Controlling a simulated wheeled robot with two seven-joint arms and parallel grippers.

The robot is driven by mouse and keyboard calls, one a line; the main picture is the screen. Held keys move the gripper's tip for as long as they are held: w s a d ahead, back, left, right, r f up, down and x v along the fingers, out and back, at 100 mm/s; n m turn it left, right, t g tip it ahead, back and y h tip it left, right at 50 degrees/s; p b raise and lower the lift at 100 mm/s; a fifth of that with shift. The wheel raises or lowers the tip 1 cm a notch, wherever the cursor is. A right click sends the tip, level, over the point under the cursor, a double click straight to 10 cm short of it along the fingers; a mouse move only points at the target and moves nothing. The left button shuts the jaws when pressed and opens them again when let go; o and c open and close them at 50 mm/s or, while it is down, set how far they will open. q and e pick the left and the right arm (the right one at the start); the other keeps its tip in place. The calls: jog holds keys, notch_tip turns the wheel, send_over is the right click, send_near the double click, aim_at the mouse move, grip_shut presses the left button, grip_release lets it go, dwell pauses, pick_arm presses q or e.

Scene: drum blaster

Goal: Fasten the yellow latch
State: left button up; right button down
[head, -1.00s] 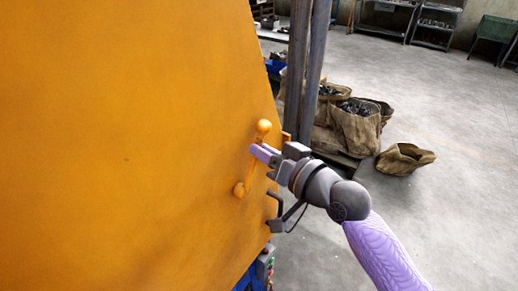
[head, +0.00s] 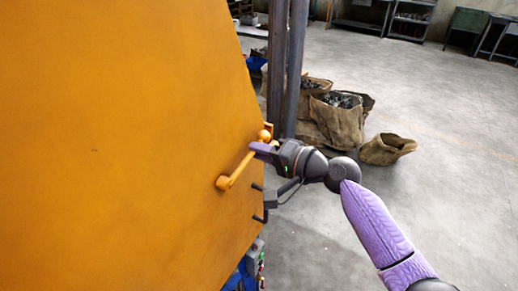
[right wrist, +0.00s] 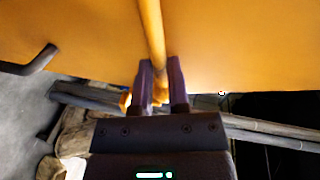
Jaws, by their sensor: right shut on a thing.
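The yellow latch (head: 238,170) is a bar on the face of a large orange panel (head: 110,110). It slants from its round pivot at lower left up to a ball knob at upper right, near the panel's right edge. A small orange bracket (head: 270,128) shows just behind the knob; I cannot tell whether they touch. My right gripper (head: 258,149) is shut on the latch bar just below the knob. In the right wrist view the bar (right wrist: 152,32) runs between the two fingers (right wrist: 161,85), which partly hide its far end. My left gripper is not in view.
A dark bent handle (head: 262,216) sticks out from the panel's edge below my gripper; it also shows in the right wrist view (right wrist: 32,62). Dark metal posts (head: 287,70) stand behind the edge. Filled sacks (head: 338,118) sit beyond. The floor at right is clear.

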jog(key=shift+w+d+f+m, duration=0.1)
jog(key=shift+f+m, duration=0.8)
jog(key=shift+f, duration=0.15)
jog(key=c, duration=0.6)
grip_release()
jog(key=v, duration=1)
jog(key=shift+w+b, duration=0.15)
jog(key=shift+b, duration=0.15)
